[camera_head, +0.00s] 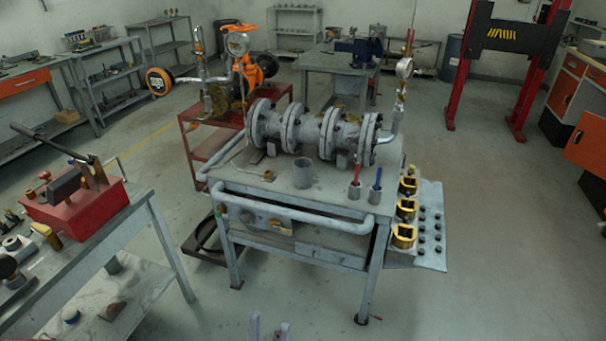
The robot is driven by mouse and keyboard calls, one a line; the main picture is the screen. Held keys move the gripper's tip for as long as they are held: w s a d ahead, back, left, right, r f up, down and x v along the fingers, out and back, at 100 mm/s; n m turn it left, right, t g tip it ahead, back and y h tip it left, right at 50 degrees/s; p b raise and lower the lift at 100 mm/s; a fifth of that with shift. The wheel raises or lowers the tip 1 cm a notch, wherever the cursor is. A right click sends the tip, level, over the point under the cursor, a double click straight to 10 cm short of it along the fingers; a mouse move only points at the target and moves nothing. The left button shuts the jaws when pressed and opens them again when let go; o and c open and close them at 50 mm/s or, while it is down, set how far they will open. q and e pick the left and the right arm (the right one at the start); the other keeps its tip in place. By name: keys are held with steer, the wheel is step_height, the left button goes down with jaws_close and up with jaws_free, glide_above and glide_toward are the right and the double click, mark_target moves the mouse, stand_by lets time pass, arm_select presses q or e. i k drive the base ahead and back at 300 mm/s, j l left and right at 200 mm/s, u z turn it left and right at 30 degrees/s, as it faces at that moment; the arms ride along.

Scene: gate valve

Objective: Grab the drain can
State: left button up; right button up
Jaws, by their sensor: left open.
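A grey open-topped can (303,174), which looks like the drain can, stands upright on the grey workbench (255,187), in front of the flanged gate valve assembly (315,130). My left gripper (269,327) shows only as two fingertips at the bottom edge of the head view. The fingertips are apart, with nothing visible between them. They are well in front of the bench and far from the can. My right gripper is not in view.
A grey tube rail (300,216) runs along the bench's front. A side table with a red box (75,205) is at left. Floor at right front is clear.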

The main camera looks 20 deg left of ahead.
mark_target(303, 174)
steer(key=i+j+u, duration=0.15)
steer(key=i+u, duration=0.35)
steer(key=i, duration=0.4)
